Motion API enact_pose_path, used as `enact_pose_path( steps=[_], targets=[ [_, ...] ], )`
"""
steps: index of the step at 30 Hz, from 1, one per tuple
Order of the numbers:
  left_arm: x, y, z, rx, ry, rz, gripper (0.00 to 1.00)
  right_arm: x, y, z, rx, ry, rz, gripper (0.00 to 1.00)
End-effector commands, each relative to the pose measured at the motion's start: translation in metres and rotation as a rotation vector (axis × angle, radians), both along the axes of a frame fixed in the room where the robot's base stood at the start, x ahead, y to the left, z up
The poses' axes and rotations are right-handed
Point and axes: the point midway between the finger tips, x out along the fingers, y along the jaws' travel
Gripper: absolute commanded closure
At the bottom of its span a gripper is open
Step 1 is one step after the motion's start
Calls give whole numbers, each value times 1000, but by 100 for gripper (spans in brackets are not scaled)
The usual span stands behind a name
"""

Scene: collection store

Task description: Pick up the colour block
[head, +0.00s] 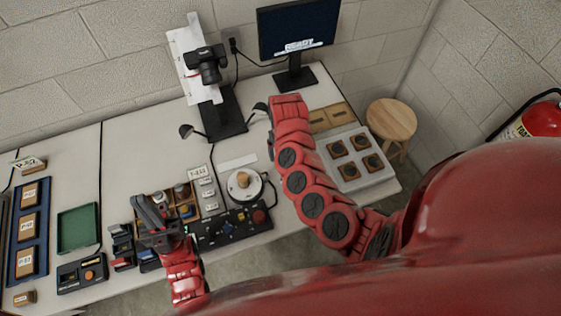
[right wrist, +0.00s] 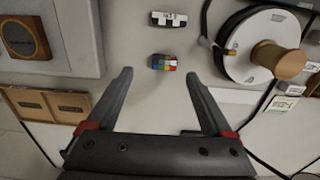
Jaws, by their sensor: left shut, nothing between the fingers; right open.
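The colour block (right wrist: 164,62) is a small block with red, green, blue and other coloured squares. It lies on the pale table in the right wrist view, just ahead of my right gripper (right wrist: 159,74) and roughly centred between its spread fingers. The gripper is open, with nothing held. In the head view I cannot make out the block, and the right arm hides its own fingers. My left gripper (head: 146,208) is shut and empty, over the front of the table by a wooden organiser (head: 178,214).
A black-and-white block (right wrist: 169,19) lies beyond the colour block. A white round device with a wooden knob (right wrist: 280,58) stands right of it. A grey tray with round pieces (head: 386,181) and wooden boxes (right wrist: 48,104) are nearby. A camera stand (head: 224,115) and monitor (head: 297,32) stand behind.

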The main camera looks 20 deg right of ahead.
Motion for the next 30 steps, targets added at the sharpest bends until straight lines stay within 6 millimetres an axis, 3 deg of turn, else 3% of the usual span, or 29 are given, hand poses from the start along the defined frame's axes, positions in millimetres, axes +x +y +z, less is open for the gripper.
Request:
enact_pose_path(
  steps=[11, 22, 30],
  targets=[
    [0, 0, 7, 0, 0, 0, 100, 1, 2, -17, 0, 0, 2, 15],
    [0, 0, 6, 0, 0, 0, 100, 3, 7, -56, -2, 1, 2, 15],
    [0, 0, 6, 0, 0, 0, 100, 2, 8, -60, 2, 1, -3, 15]
  ],
)
